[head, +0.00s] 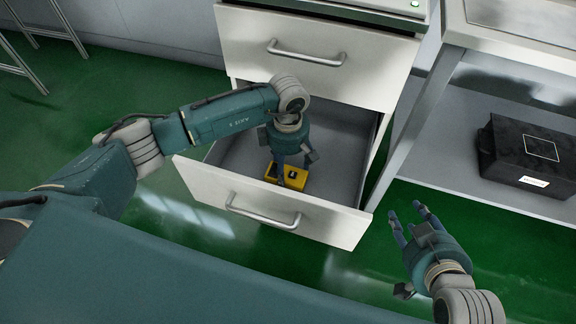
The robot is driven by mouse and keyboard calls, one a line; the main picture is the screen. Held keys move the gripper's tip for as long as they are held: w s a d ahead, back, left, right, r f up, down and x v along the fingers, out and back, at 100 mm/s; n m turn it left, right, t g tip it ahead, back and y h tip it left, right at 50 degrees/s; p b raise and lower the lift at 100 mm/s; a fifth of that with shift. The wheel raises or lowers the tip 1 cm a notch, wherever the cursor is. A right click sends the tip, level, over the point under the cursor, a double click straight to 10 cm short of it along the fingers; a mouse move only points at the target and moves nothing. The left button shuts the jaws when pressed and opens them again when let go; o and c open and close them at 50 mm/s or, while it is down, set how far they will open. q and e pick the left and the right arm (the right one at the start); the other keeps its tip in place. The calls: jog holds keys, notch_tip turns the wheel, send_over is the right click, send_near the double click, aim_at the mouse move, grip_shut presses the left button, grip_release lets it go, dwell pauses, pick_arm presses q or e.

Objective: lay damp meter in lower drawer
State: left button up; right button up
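The damp meter (297,179) is a small yellow block with a dark patch on top. It is inside the open lower drawer (192,180), near the front panel. My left gripper (291,172) reaches down into the drawer right at the meter. Its fingers overlap the meter in the view and hide part of it. I cannot tell whether they grip it or stand apart from it, or whether the meter rests on the drawer floor. My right gripper (405,212) is open and empty, right of the drawer, above the green floor.
The upper drawer (315,45) above is shut. To the right stands a metal bench with a lower shelf (455,165), carrying a black box (530,155) with a white label. The rest of the lower drawer looks empty.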

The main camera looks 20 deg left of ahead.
aim_at(288, 170)
pick_arm(q)
jog(key=shift+o, duration=1.4)
jog(key=shift+r, duration=0.15)
notch_tip(288, 170, up, 6)
jog(key=shift+r+p, duration=0.25)
jog(key=shift+p, duration=0.7)
notch_tip(288, 170, up, 6)
jog(key=shift+f+p, duration=0.25)
jog(key=shift+p, duration=0.2)
pick_arm(e)
jog(key=s+d+f+g, duration=0.2)
jog(key=s+f+g, duration=0.1)
jog(key=s, duration=0.3)
jog(key=s+d+f+g+h, duration=0.1)
jog(key=s+d+f+g, duration=0.1)
jog(key=s, duration=0.5)
jog(key=shift+s+f+g+h, duration=0.3)
jog(key=shift+f+g, duration=0.3)
jog(key=shift+g, duration=0.2)
